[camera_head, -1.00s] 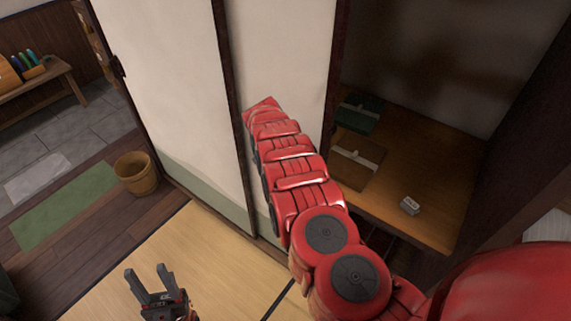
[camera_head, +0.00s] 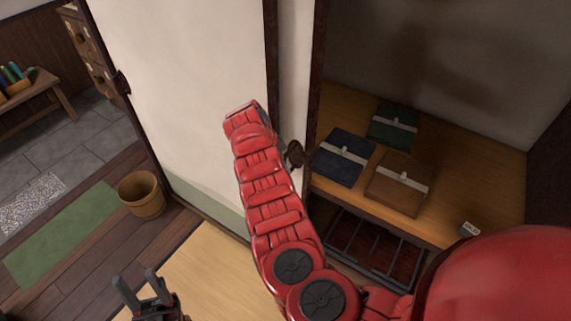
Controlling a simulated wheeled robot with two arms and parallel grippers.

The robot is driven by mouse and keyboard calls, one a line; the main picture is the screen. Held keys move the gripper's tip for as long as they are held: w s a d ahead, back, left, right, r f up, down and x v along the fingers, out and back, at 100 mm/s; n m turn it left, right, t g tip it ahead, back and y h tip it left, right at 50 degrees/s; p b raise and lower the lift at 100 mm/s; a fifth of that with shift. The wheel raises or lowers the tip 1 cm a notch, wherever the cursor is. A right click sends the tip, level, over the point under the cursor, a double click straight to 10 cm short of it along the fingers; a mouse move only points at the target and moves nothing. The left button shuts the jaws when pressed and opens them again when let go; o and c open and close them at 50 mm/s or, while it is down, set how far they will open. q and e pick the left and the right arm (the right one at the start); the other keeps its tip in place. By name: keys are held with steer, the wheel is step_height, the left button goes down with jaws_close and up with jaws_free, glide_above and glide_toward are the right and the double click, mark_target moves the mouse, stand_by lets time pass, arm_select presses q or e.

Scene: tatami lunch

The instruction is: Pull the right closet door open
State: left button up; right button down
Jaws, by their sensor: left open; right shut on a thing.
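The right closet door (camera_head: 294,60) shows as a narrow pale strip with a dark frame, mostly overlapped by the left closet door (camera_head: 190,90). A dark round handle (camera_head: 294,153) sits at the right door, beside my red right arm. My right gripper (camera_head: 284,143) is at this handle and shut on it; my own arm hides nearly all of it. My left gripper (camera_head: 136,280) is open and empty at the bottom left, above the floor and away from the doors.
Right of the door, the open closet shows a wooden shelf (camera_head: 335,108) with blue (camera_head: 340,170), green (camera_head: 392,130) and brown (camera_head: 395,195) banded bundles and a small white card (camera_head: 469,229). A dark rack (camera_head: 375,250) is below. A woven bin (camera_head: 142,205) stands left.

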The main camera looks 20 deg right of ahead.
steer(key=shift+a+f, duration=0.1)
steer(key=c, duration=0.8)
jaws_free()
steer(key=shift+c, duration=0.2)
steer(key=shift+a+r, duration=0.15)
steer(key=shift+r, duration=0.25)
steer(key=b+v, duration=0.4)
steer(key=v, duration=1.2)
steer(key=shift+r+b, duration=0.3)
steer(key=shift+b, duration=0.1)
steer(key=shift+a, duration=0.1)
